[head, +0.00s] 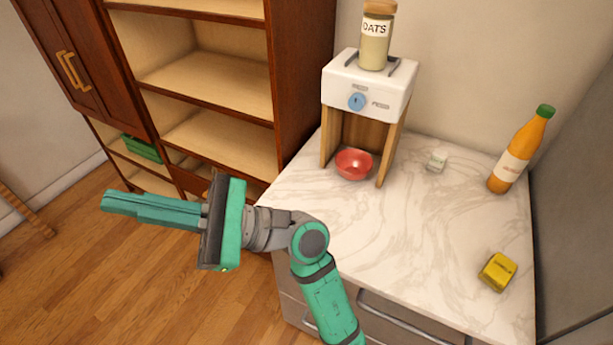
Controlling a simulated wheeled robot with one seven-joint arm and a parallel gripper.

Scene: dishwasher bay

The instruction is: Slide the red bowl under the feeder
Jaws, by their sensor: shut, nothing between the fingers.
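The red bowl (354,164) stands upright on the marble counter, between the wooden legs of the feeder at its front opening. The feeder (384,86) has a white top with a blue knob and a jar labelled OATS (375,36) on it. Whether the bowl sits fully beneath the outlet cannot be told from this angle. My gripper (104,201) is shut and empty. It points left over the wooden floor, well away from the bowl and beyond the counter's left edge.
An orange bottle (522,150) with a green cap, a small pale item (437,161) and a yellow box (497,271) stand on the counter (400,240). A wooden shelf unit (205,85) is behind my arm. The counter's middle is clear.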

